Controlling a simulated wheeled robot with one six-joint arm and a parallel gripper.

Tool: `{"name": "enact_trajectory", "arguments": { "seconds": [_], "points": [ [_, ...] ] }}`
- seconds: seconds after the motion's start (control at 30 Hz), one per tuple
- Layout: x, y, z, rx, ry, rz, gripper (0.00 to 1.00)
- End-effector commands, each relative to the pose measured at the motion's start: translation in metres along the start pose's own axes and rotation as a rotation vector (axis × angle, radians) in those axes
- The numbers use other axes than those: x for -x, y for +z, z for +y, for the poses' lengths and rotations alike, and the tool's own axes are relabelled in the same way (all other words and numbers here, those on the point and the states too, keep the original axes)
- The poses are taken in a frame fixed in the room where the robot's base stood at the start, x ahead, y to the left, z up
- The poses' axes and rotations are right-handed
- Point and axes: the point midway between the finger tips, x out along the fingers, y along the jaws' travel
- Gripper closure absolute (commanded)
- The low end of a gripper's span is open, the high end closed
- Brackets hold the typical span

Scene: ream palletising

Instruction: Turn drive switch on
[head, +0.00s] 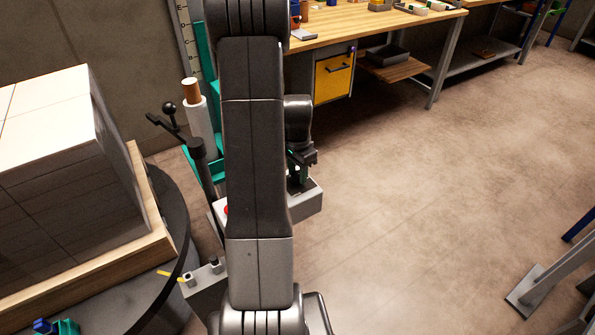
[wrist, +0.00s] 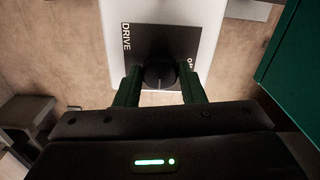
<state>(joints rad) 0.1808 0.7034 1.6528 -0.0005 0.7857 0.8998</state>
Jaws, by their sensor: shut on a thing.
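The drive switch is a dark round knob (wrist: 158,75) on a black plate (wrist: 140,42) lettered DRIVE, with part of another word at the right edge. The plate sits on a light grey box (wrist: 212,22). In the wrist view my gripper (wrist: 160,88) has its two green fingers on either side of the knob, shut on it. In the head view my gripper (head: 300,178) is over the grey control box (head: 308,200), right of my arm. The knob is hidden there, and a red button (head: 226,210) shows partly beside my arm.
A pallet with stacked reams (head: 70,170) stands on a dark round turntable (head: 178,210) at the left. A wrap roll (head: 198,115) and a black lever (head: 169,108) stand near my arm. A workbench (head: 335,25) with a yellow drawer is behind.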

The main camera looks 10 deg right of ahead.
Motion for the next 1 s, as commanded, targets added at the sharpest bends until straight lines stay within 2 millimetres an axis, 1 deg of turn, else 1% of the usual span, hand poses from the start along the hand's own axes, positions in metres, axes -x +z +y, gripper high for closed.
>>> {"name": "enact_trajectory", "arguments": {
  "seconds": [0.1, 0.13, 0.23, 0.5, 0.63, 0.77, 1.0],
  "points": [
    [0.001, -0.001, -0.001, -0.001, -0.002, 0.002, 0.87],
    [0.001, -0.001, -0.001, -0.001, -0.002, 0.002, 0.62],
    [0.001, -0.001, -0.001, -0.001, -0.002, 0.001, 0.43],
    [0.001, 0.000, 0.000, 0.000, -0.001, 0.001, 0.42],
    [0.009, 0.000, -0.001, 0.000, -0.002, 0.001, 0.42],
    [0.030, -0.001, -0.001, 0.000, -0.005, 0.004, 0.42],
    [0.087, -0.001, -0.001, 0.000, -0.006, 0.004, 0.42]
  ]
}}
